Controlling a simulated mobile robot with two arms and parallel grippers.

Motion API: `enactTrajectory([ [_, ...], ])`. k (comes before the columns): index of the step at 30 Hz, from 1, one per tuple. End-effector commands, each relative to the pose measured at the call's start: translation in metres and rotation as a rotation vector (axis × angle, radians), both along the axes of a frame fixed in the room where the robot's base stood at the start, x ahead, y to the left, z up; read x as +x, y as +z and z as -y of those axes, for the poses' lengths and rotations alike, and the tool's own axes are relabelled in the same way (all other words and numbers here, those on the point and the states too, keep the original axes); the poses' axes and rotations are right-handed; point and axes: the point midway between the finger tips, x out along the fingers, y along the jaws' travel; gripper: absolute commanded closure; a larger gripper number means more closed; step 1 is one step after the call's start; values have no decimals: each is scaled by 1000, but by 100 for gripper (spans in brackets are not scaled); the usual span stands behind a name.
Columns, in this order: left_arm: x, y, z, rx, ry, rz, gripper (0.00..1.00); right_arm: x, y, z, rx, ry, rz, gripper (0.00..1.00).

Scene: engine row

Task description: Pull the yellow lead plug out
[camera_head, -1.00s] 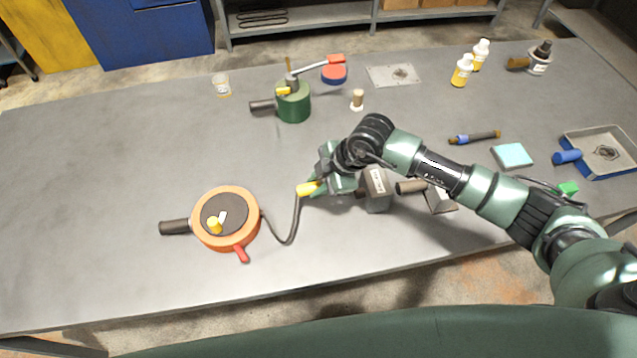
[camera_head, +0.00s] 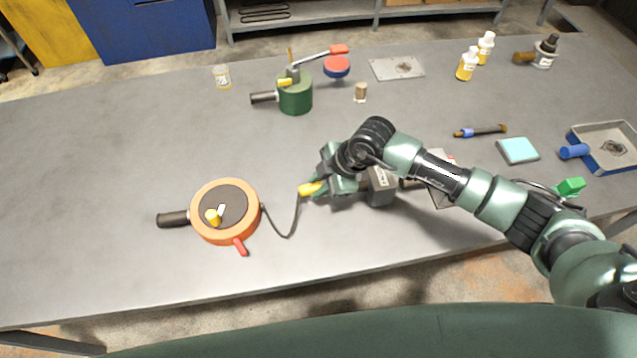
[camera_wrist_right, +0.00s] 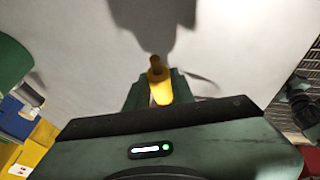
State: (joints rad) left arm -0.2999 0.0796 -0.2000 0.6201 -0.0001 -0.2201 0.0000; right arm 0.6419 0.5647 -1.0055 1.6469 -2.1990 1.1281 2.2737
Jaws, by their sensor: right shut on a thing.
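The yellow lead plug (camera_head: 309,189) is at the middle of the table, on the end of a dark lead (camera_head: 293,222) that runs to the orange round device (camera_head: 250,222). My right gripper (camera_head: 319,187) is shut on the plug. A grey block (camera_head: 381,190) with a label stands just right of the gripper. The gripper hides whether the plug touches the block. My left gripper is not in view.
A green can device (camera_head: 295,98) with a red-tipped lever stands behind. Yellow-labelled bottles (camera_head: 467,67), a turquoise pad (camera_head: 518,150) and a grey tray (camera_head: 600,128) are at right. The table's left side is clear.

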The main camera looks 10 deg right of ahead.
Motion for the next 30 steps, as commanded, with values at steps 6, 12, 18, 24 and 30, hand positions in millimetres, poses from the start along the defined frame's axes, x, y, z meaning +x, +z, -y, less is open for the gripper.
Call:
enactTrajectory([
  [6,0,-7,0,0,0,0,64,0,-10,0,1,0,0,100],
  [12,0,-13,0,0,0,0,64,0,-18,0,1,0,0,100],
  [18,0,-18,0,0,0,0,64,0,-26,-1,1,1,-1,100],
  [24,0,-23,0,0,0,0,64,0,-34,0,1,1,-1,100],
  [30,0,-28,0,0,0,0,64,0,-42,0,1,1,-1,100],
])
